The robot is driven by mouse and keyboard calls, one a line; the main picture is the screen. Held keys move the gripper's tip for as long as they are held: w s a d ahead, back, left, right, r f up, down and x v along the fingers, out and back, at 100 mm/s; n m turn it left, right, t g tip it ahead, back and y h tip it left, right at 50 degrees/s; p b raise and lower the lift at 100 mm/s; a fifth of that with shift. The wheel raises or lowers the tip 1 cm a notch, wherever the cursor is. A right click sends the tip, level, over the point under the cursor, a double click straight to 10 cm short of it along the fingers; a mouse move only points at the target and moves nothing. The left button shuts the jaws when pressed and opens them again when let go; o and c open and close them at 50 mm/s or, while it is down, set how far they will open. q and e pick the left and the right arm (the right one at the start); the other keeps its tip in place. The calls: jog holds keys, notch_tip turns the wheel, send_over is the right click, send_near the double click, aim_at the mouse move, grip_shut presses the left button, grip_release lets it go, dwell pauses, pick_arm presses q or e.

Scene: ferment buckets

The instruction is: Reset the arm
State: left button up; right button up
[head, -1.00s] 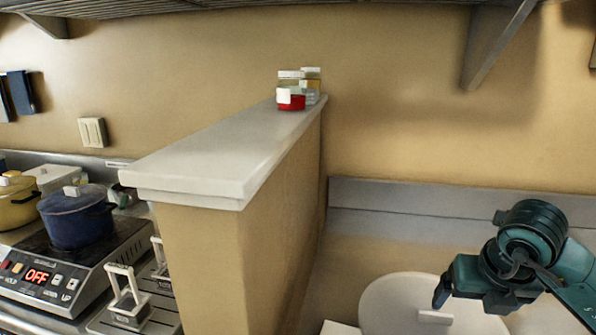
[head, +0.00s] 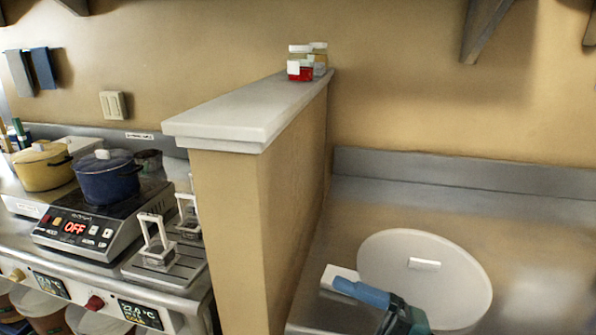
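A teal part of my arm, likely my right gripper (head: 402,318), shows at the bottom edge of the head view, in front of a round white lid (head: 455,290) with a small bar handle. A blue rounded piece (head: 362,293) extends left from the teal part. I cannot tell whether it is held or lies behind. The fingertips cannot be made out. My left gripper is out of view.
A tan partition with a white ledge (head: 235,120) stands left of the lid; small jars (head: 301,66) sit at its far end. Left of it are a blue pot (head: 107,180), a yellow pot (head: 42,168) and a cooktop reading OFF (head: 80,230). The steel counter behind the lid is clear.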

jog(key=w+d+f+m+t+h, duration=0.1)
jog(key=d+f+m+t+h, duration=0.35)
jog(key=f+m+h, duration=0.4)
jog(key=w+d+f+m+t+h, duration=0.1)
jog(key=d+f+m+t+h, duration=0.35)
jog(key=m, duration=0.75)
jog(key=s+f+m+g+h, duration=0.1)
jog(key=s+f+m+h, duration=0.2)
jog(key=f, duration=0.6)
jog(key=shift+s+d+m+g, duration=0.15)
jog(key=shift+s+m+g, duration=0.25)
jog(key=shift+s, duration=0.15)
jog(key=s+f+g, duration=0.1)
jog(key=f, duration=0.1)
jog(key=s+f+m+g, duration=0.1)
jog(key=s+f, duration=0.1)
jog(key=s+f+g, duration=0.1)
jog(key=s+f, duration=0.1)
jog(key=shift+s+a+m+h, duration=0.15)
jog(key=shift+a+m+h, duration=0.05)
jog(key=shift+m+h, duration=0.1)
jog(key=shift+c, duration=0.3)
